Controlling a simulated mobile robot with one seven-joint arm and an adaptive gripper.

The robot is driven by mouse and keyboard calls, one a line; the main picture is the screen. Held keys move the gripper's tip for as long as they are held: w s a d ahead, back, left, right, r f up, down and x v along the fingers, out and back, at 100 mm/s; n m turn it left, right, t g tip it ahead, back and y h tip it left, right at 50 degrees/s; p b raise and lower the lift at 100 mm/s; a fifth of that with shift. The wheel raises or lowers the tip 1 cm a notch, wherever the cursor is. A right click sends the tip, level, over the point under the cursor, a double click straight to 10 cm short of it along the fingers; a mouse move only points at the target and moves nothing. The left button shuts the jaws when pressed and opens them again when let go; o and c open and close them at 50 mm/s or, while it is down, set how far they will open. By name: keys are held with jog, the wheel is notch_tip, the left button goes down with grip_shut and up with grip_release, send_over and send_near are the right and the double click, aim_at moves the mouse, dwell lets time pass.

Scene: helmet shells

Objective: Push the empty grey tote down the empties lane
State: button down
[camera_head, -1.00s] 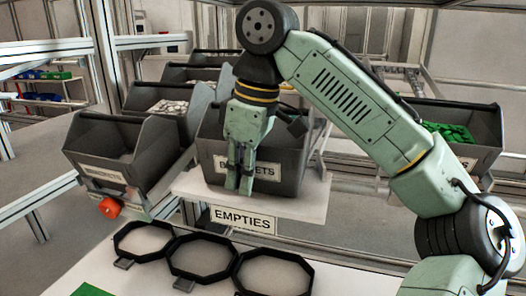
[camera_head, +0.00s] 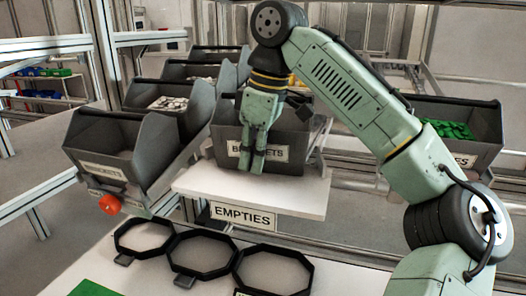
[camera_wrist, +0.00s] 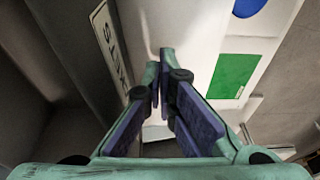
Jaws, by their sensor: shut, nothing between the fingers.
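The grey tote (camera_head: 291,147) with a BRACKETS label stands upright on a white shelf (camera_head: 300,200), above the EMPTIES sign (camera_head: 243,216). Bare shelf shows in front of it. My gripper (camera_head: 252,170) is shut and points down at the tote's front face, covering part of the label. Its fingers look to be against or very close to that face; contact cannot be told. In the wrist view my gripper (camera_wrist: 162,75) has its fingertips together with nothing between them, beside the tote's grey wall and label (camera_wrist: 110,48). The tote's inside is mostly hidden by my arm.
Another grey tote (camera_head: 110,150) stands tilted at the left, near a red-orange knob (camera_head: 109,204). A tote with green parts (camera_head: 448,130) is at the right. Several black octagonal frames (camera_head: 203,255) lie on the white table in front. A frame rail (camera_head: 360,185) runs right of the shelf.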

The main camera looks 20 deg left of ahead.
jog(key=shift+w+d, duration=0.1)
jog(key=shift+w, duration=1.95)
jog(key=s+r, duration=0.3)
jog(key=r, duration=0.5)
jog(key=shift+s, duration=0.1)
